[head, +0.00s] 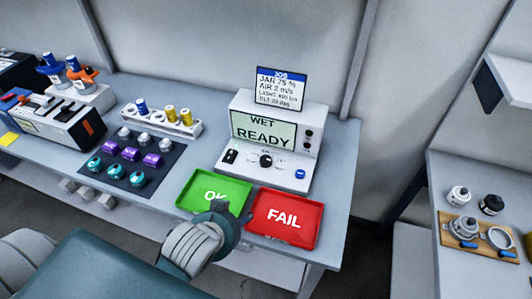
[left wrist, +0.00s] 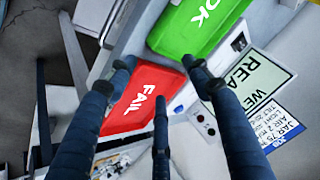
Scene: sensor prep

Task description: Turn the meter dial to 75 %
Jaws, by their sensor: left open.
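The meter (head: 275,125) is a white console with a screen reading WET READY. Its black round dial (head: 266,160) is on the lower front panel, between a dark switch and a blue button. The dial's exact setting is too small to read. My left gripper (head: 222,217) is over the front of the green OK tray, in front of and below the dial, apart from it. In the left wrist view its three dark fingers (left wrist: 158,75) are spread and empty. The meter's screen (left wrist: 258,88) shows there behind a finger; the dial seems hidden. My right gripper is not in view.
The green OK tray (head: 206,190) and red FAIL tray (head: 285,218) lie before the meter. A job card (head: 280,88) above it reads JAR 75 %. To the left are a dark mat (head: 115,181) with knobs and a white rack (head: 160,124). Another table (head: 470,180) stands right.

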